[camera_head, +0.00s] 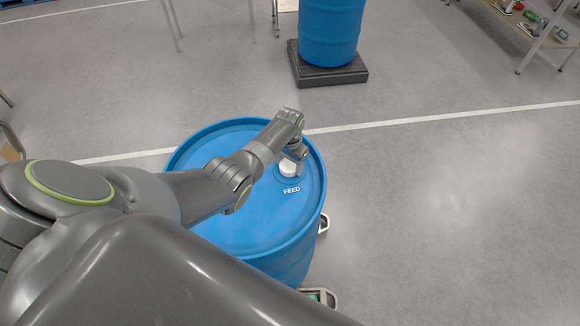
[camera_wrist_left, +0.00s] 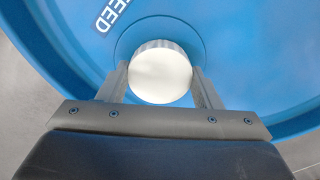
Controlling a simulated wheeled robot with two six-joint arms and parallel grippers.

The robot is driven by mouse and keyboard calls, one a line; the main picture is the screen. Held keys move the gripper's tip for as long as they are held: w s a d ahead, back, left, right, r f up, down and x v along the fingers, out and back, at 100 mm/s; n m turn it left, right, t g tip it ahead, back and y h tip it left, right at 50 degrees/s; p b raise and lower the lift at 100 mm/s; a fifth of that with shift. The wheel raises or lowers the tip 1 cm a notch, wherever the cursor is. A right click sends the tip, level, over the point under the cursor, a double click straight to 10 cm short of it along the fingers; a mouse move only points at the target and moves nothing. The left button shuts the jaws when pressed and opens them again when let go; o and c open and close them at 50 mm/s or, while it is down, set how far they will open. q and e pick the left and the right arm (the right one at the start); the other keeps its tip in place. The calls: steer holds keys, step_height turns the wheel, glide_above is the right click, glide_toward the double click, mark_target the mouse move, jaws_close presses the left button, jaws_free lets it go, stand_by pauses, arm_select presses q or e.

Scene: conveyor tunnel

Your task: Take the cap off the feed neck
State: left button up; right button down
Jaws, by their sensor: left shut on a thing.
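A blue drum (camera_head: 240,233) stands below me, with the word FEED in white on its top. A round white cap (camera_head: 287,169) sits by that label near the drum's right rim. My left gripper (camera_head: 292,160) reaches over the drum from the left and is shut on the cap. In the left wrist view the white cap (camera_wrist_left: 160,74) is between the two fingers of the left gripper (camera_wrist_left: 160,84), one on each side. The feed neck under the cap is hidden. I cannot tell whether the cap is seated or raised. My right gripper is not in view.
Another blue drum (camera_head: 331,32) stands on a dark square base (camera_head: 352,74) at the back. A shelf (camera_head: 541,30) with small items is at the top right. A white floor line (camera_head: 440,116) crosses behind the near drum. The floor to the right is clear.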

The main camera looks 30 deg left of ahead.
mark_target(289, 165)
arm_select(q)
steer(key=n, duration=0.2)
steer(key=shift+n, duration=0.4)
steer(key=n, duration=0.2)
steer(key=shift+n, duration=0.3)
steer(key=shift+r, duration=0.1)
steer(key=shift+r, duration=0.2)
steer(key=shift+r, duration=0.65)
steer(key=shift+r, duration=0.3)
steer(key=shift+r, duration=2.5)
